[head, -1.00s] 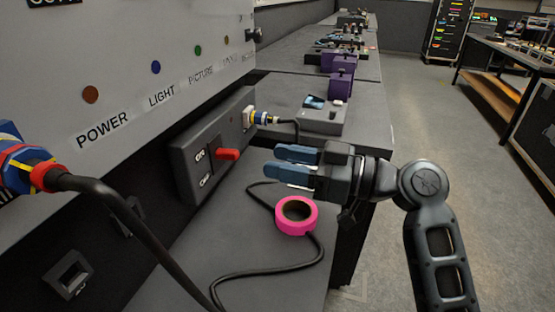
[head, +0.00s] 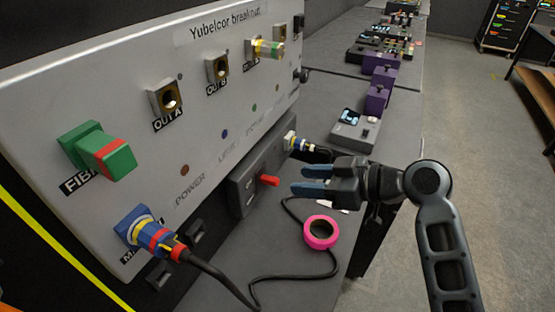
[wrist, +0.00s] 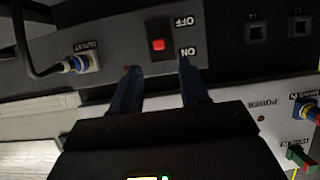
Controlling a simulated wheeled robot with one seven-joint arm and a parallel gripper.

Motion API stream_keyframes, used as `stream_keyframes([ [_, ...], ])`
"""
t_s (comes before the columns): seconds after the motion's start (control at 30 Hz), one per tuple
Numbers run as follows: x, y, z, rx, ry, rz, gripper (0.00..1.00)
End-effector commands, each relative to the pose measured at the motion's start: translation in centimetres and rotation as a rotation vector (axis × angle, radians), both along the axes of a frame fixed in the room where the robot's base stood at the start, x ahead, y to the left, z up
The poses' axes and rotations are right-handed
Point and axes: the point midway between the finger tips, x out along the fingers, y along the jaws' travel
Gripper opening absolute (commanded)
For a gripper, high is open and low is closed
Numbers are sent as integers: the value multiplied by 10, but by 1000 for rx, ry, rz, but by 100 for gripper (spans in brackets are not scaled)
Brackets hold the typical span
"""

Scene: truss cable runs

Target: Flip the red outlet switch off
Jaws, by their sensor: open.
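The red outlet switch (head: 269,180) sits on a dark outlet box (head: 243,196) at the foot of the grey breakout panel (head: 60,140). In the wrist view the red switch (wrist: 158,44) shows between the OFF and ON labels, beyond my fingertips. My gripper (head: 312,180) is open and empty, to the right of the switch, with its blue fingers pointing at it. In the wrist view my gripper (wrist: 157,70) has its two fingers spread on either side below the switch. No contact with the switch can be seen.
A blue-and-white plug (head: 297,143) sits in the outlet box beyond the switch. A pink tape roll (head: 321,232) and a black cable (head: 290,276) lie on the bench below. A blue-red plug (head: 150,234) and green plug (head: 100,150) stick out of the panel.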

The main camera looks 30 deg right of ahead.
Motion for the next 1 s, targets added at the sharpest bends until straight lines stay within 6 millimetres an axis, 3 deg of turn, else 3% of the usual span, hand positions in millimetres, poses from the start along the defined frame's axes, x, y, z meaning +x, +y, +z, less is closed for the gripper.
stream_keyframes([
  [0.17, 7, 5, -3, -6, 8, 1, 45],
  [0.6, 52, 38, -26, -5, 8, 1, 45],
  [1.0, 58, 42, -30, -6, 7, -1, 45],
])
